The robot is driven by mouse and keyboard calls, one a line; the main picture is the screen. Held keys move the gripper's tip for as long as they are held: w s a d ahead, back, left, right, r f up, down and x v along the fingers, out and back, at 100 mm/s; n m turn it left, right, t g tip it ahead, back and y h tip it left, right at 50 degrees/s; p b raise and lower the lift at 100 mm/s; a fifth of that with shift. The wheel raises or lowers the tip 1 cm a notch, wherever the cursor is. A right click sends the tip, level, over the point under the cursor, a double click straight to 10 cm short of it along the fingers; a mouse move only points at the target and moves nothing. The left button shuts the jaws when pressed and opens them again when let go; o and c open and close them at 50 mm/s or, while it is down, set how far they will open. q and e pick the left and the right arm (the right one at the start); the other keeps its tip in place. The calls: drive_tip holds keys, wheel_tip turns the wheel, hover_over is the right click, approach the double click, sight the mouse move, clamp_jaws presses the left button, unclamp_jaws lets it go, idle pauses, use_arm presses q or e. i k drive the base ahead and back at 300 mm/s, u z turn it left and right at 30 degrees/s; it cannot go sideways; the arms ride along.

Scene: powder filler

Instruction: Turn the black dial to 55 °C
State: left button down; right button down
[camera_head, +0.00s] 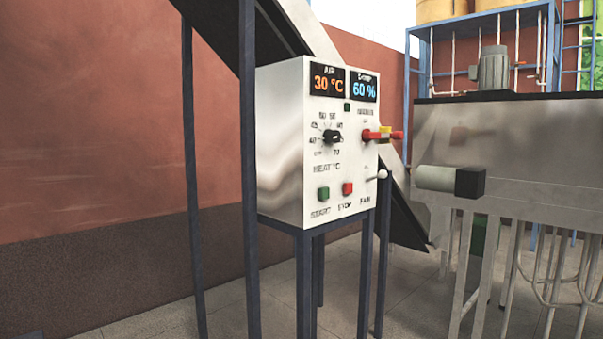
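The black dial (332,137) sits on the front of a white control box (283,150), above the label "HEAT °C". Small numbers ring the dial; its pointer seems to lie roughly sideways, but the exact mark is too small to read. An orange display (327,82) at the top of the box reads 30 °C under the label "AIR". A second display (364,87) beside it reads 60 % in blue. Neither of my grippers shows in the head view, and nothing touches the dial.
Below the dial are a green START button (324,194) and a red STOP button (348,189). Dark posts (247,200) stand left of the box. A steel machine (510,140) stands at right.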

sight(330, 137)
drive_tip(key=u, duration=0.1)
drive_tip(key=i, duration=1.35)
drive_tip(key=u, duration=0.65)
